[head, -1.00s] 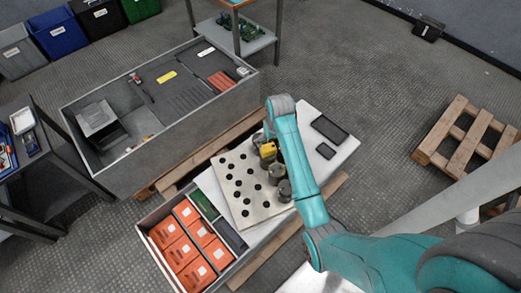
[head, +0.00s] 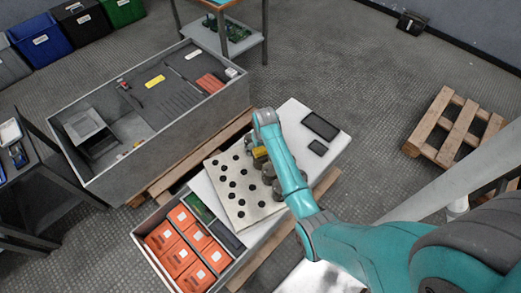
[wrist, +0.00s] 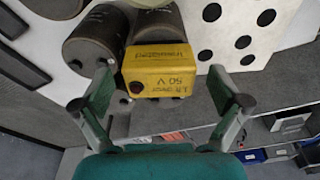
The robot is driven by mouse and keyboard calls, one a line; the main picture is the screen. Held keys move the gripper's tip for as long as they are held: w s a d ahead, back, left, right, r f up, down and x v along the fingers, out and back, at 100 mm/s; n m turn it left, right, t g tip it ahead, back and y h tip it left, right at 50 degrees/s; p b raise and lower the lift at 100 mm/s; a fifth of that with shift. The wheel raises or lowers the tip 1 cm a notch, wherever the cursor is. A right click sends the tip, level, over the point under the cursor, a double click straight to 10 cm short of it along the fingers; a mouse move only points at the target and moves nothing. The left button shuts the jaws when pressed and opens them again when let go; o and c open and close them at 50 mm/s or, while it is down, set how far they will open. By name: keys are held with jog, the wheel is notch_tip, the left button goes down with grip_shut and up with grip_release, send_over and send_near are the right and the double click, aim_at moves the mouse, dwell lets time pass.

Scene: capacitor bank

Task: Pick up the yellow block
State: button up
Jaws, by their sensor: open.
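The yellow block (head: 259,152) sits among grey cylinders on the white bench, at the back right edge of the holed plate, partly hidden by my arm in the head view. My gripper (wrist: 161,82) is open. One finger is on each side of the block, with a visible gap on both sides. In the head view the fingers are hidden behind my arm.
Grey cylinders (wrist: 95,40) stand close by the block. The pale plate (head: 240,205) with black holes lies beside them. Two dark flat devices, one of them large (head: 321,126), lie to the right. A tray of orange boxes (head: 141,240) and a large grey bin (head: 160,172) are at left.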

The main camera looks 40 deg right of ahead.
jog(key=shift+w+f, duration=0.1)
jog(key=shift+f, duration=0.35)
